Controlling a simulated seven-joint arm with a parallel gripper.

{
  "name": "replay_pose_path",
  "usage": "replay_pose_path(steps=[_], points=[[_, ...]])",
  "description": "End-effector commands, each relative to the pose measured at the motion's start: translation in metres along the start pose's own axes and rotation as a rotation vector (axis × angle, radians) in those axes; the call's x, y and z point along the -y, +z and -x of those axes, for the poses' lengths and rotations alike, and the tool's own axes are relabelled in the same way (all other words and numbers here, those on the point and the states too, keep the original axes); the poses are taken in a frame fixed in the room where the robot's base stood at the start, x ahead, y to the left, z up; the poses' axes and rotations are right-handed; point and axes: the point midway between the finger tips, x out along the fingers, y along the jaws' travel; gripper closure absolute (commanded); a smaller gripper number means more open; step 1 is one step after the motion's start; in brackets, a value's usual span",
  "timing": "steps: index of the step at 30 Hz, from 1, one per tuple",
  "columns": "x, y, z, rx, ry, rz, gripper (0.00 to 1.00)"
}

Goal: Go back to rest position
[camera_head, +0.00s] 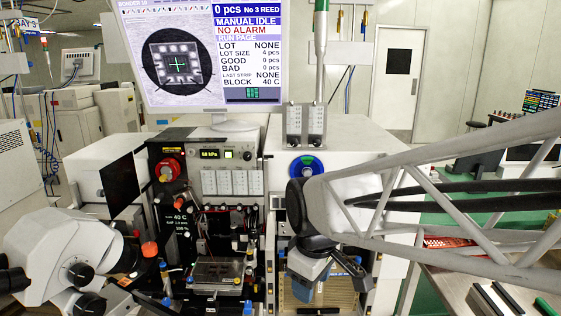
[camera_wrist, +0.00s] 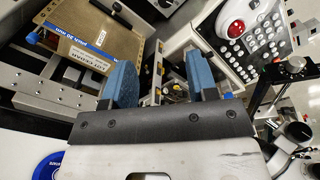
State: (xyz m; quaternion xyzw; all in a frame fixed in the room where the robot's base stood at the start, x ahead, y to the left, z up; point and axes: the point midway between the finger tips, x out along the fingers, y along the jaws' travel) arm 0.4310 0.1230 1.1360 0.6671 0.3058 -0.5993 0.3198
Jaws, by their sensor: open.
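My gripper (camera_wrist: 160,76) has two blue fingers, which stand apart with nothing between them in the wrist view. In the head view my gripper (camera_head: 322,276) hangs from my lattice arm in front of the right part of the bonding machine (camera_head: 330,135). It is above a tan plate (camera_head: 335,300), which it partly hides. In the wrist view a brown labelled plate (camera_wrist: 92,35) lies to the left of the fingers, apart from them. The exact height of the fingertips above the machine cannot be told.
A microscope (camera_head: 60,255) stands at the left front. A metal work block (camera_head: 215,275) with wires around it lies left of my gripper. A monitor (camera_head: 210,55) stands above the machine. A keypad with a red trackball (camera_wrist: 240,30) is at upper right in the wrist view.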

Motion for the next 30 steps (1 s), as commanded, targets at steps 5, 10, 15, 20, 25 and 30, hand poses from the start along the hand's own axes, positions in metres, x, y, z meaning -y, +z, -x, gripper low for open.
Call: replay_pose_path(steps=[5, 10, 15, 20, 25, 30], points=[[-0.004, 0.05, 0.01, -0.026, 0.028, -0.247, 0.47], [-0.002, 0.095, 0.015, -0.052, 0.053, -0.483, 0.47], [0.004, 0.133, 0.018, -0.081, 0.075, -0.703, 0.47], [0.01, 0.158, 0.017, -0.101, 0.088, -0.852, 0.47], [0.014, 0.169, 0.017, -0.112, 0.094, -0.926, 0.47], [0.014, 0.171, 0.016, -0.113, 0.095, -0.936, 0.47]])
